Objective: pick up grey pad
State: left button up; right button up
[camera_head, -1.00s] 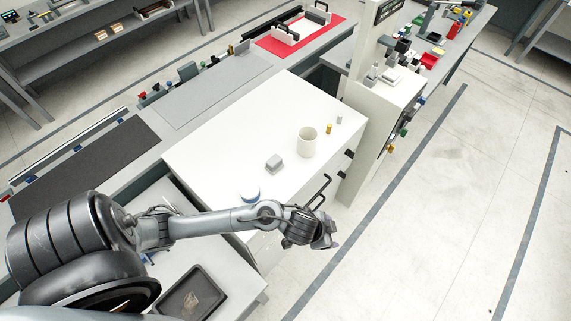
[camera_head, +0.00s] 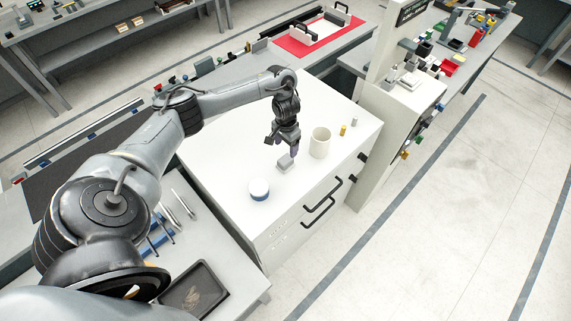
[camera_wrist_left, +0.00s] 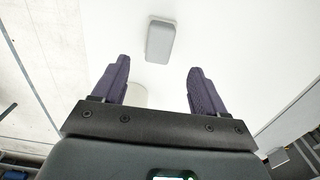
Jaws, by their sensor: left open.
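The grey pad (camera_head: 285,163) is a small rounded block lying on the white cabinet top. It also shows in the left wrist view (camera_wrist_left: 160,41), ahead of and between the fingertips, not touching them. My left gripper (camera_head: 284,151) is open and points down just above the pad in the head view. Its two dark purple fingers stand wide apart in the left wrist view (camera_wrist_left: 155,85), with nothing between them. My right gripper is not in view.
On the white cabinet top (camera_head: 225,150), a cream mug (camera_head: 320,143) stands right of the pad and a round blue-and-white container (camera_head: 259,190) left of it. A yellow cylinder (camera_head: 343,130) and a grey one (camera_head: 354,121) stand beyond the mug. A white machine column (camera_head: 380,115) borders the right.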

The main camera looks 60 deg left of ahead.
aim_at(285, 159)
pick_arm(q)
notch_tip(285, 159, down, 5)
jog(key=shift+d+b, duration=0.1)
jog(key=shift+b, duration=0.85)
jog(key=shift+s+f, duration=0.15)
jog(key=shift+f, duration=1.65)
jog(key=c, duration=1.1)
